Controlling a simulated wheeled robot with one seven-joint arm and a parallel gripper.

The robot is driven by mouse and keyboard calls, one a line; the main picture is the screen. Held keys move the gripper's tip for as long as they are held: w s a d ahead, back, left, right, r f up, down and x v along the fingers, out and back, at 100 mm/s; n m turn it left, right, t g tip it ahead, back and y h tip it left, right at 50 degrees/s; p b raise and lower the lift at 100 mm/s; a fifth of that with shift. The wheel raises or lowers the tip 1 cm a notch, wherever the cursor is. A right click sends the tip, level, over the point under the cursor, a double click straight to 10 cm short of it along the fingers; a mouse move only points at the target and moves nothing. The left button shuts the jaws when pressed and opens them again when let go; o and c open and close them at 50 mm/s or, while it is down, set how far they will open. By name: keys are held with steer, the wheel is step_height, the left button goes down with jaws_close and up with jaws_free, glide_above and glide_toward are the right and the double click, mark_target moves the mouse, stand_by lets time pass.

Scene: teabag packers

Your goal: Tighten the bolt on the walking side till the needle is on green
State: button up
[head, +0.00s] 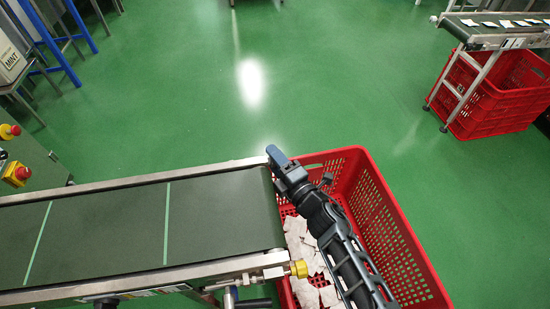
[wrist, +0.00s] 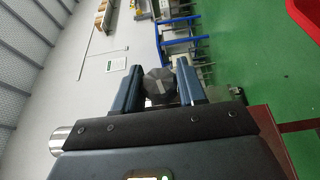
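The conveyor belt (head: 110,228) is dark green and ends at the right over a red crate. My gripper (head: 277,157) is at the far right corner of the belt's end, on the side of the open floor. In the wrist view its two blue fingers (wrist: 158,82) stand apart on either side of a dark grey, bolt-like head (wrist: 158,90). I cannot tell whether they press on it. In the head view that head is hidden by my gripper. A yellow bolt end (head: 298,268) shows at the near right corner. No needle or green mark can be made out.
The red crate (head: 405,245) holds white teabag packets (head: 300,240) under my arm. A control box with a red-and-yellow emergency button (head: 17,173) stands at left. Another conveyor (head: 500,35) with a red crate (head: 495,108) is at top right. Green floor beyond the belt is clear.

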steer(key=shift+o, duration=0.3)
steer(key=shift+s+d+p, duration=0.3)
steer(key=shift+s+d, duration=0.05)
steer(key=p+v, duration=0.2)
steer(key=v, duration=0.4)
steer(key=shift+s+d, duration=0.15)
steer(key=shift+s, duration=0.2)
steer(key=shift+o, duration=0.4)
steer(key=shift+f, duration=0.1)
